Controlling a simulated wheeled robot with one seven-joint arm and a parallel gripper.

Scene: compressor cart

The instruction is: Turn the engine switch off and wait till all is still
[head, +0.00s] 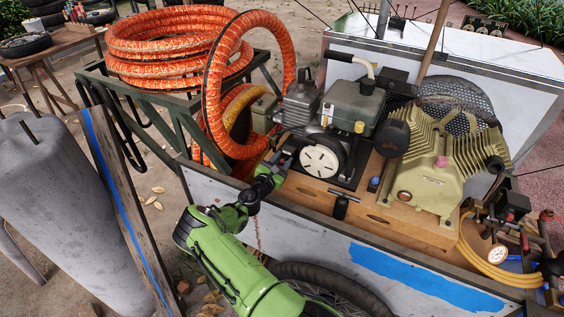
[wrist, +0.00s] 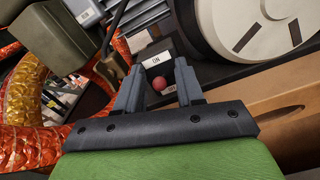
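The engine (head: 345,105) sits on the cart with its pale round cover (head: 321,161) facing me; the cover also shows in the wrist view (wrist: 255,28). The engine switch, a round red knob (wrist: 160,83), sits on a dark box in the wrist view. A white label reading "ON" (wrist: 156,59) is above it, and a second label beneath is partly hidden. My gripper (wrist: 159,78) is open, with its fingers on either side of the knob in the picture. I cannot tell if they touch it. In the head view my gripper (head: 278,160) is at the engine's left side, and the switch is hidden.
The yellowish compressor (head: 440,150) stands right of the engine. A small black T-handle (head: 342,205) stands in front. The cart's white side wall (head: 300,215) runs below my arm.

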